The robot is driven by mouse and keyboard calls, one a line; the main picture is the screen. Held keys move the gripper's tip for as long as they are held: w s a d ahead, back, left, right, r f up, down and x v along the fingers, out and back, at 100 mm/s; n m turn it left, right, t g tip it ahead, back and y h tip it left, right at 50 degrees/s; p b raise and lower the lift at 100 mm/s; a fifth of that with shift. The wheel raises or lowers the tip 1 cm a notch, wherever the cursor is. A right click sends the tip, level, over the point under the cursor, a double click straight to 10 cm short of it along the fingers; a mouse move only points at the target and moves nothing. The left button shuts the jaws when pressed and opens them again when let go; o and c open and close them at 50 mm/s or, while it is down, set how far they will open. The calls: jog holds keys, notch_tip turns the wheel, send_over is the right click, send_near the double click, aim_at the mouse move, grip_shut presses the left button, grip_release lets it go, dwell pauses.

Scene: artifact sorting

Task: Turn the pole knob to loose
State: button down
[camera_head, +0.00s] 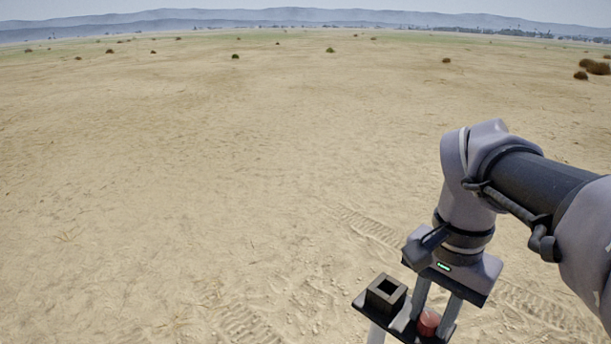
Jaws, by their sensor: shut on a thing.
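A small red knob (428,323) sits at the bottom of the head view, on a dark flat bracket (362,303). My gripper (434,313) points down at it with one finger on each side, and it is shut on the knob. The fingers hide part of the knob, and no loose or tight marking can be seen. A dark square socket with an open hole (386,291) stands on the bracket to the left of the knob. A pale post (376,334) shows under the bracket and is cut off by the frame's lower edge.
Open sandy ground (200,190) with tyre tracks lies all around, with no obstacles near the bracket. A few small shrubs (596,67) and low hills are far off. My arm fills the right side and hides the ground behind it.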

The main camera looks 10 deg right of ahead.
aim_at(430, 318)
jog(key=n+p, duration=0.1)
jog(key=n, duration=0.2)
jog(key=shift+p, duration=0.35)
jog(key=shift+n+p, duration=0.8)
jog(key=shift+n, duration=1.1)
jog(key=c, duration=1.1)
grip_release()
notch_tip(430, 318, up, 17)
jog(key=p, duration=0.3)
jog(key=shift+r, duration=0.2)
